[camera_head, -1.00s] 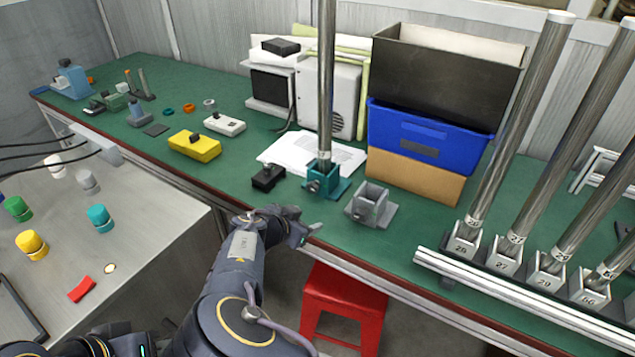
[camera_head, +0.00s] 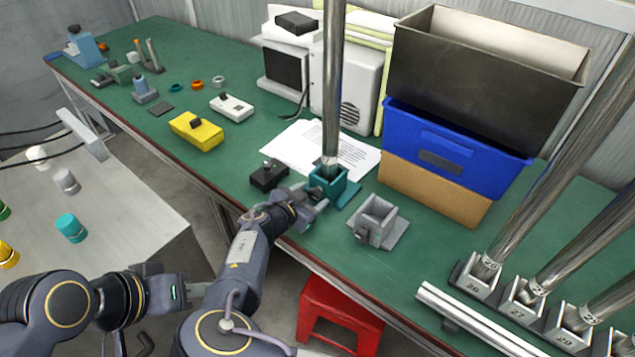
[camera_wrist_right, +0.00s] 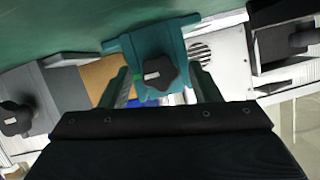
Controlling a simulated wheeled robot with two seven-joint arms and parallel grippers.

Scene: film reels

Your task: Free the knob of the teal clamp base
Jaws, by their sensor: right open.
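The teal clamp base (camera_head: 327,184) stands on the green bench with a tall metal post rising from it. In the right wrist view the teal base (camera_wrist_right: 148,44) is at top centre. Its dark lobed knob (camera_wrist_right: 158,72) faces the camera, with a white mark on it and a green mark beside it. My right gripper (camera_head: 318,202) is at the front of the base; its open fingers (camera_wrist_right: 162,80) appear on either side of the knob, contact not visible. My left gripper (camera_head: 188,290) is low at left, away from the bench; its jaw opening is unclear.
A grey clamp base (camera_head: 376,222) stands close on the right and a small black box (camera_head: 268,177) on the left. Papers (camera_head: 290,145) lie behind. The blue bin (camera_head: 460,150) stands at back right. A red stool (camera_head: 340,318) is below the bench edge.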

